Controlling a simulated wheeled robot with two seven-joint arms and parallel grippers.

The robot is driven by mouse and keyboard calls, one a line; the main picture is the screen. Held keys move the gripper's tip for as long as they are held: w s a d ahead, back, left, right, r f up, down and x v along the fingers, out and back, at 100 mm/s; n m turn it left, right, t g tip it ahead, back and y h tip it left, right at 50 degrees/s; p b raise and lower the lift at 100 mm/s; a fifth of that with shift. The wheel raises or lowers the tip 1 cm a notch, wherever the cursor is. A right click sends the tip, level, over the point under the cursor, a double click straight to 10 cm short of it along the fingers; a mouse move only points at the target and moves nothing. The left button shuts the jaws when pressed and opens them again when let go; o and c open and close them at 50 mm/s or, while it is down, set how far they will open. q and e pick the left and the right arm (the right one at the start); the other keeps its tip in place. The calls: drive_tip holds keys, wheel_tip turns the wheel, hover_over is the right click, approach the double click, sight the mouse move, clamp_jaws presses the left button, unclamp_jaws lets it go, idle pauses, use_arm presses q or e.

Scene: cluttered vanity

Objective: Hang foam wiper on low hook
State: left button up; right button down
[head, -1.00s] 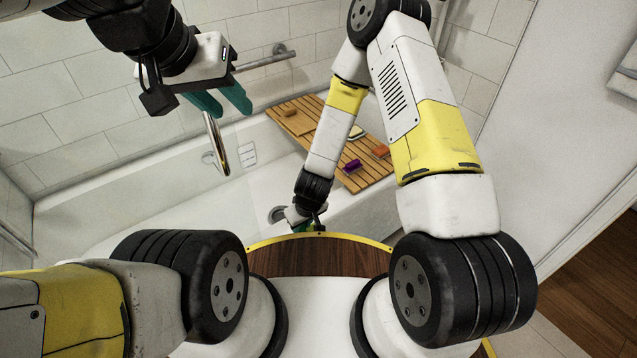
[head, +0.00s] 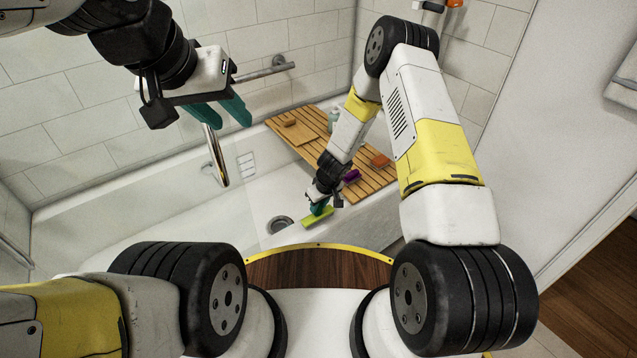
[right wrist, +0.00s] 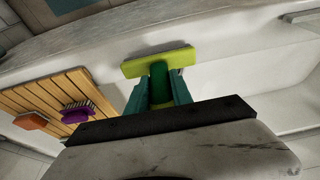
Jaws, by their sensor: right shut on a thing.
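The foam wiper (head: 317,218) has a yellow-green head and a dark green handle. My right gripper (head: 320,207) is shut on its handle and holds it over the tub, near the drain. In the right wrist view the wiper head (right wrist: 160,62) lies crosswise beyond the fingertips, and my right gripper (right wrist: 160,88) has a finger on each side of the handle. My left gripper (head: 222,112) is up at the left with its two teal fingers apart and nothing between them. I cannot make out a low hook in either view.
A slatted wooden board (head: 372,174) spans the tub, with a purple brush (head: 351,176), an orange block (head: 380,160) and other items on it. A grab bar (head: 262,70) is on the tiled wall. The tub's left part (head: 130,215) is clear.

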drive_tip(key=shift+f, duration=0.7)
drive_tip(key=c, duration=1.1)
unclamp_jaws()
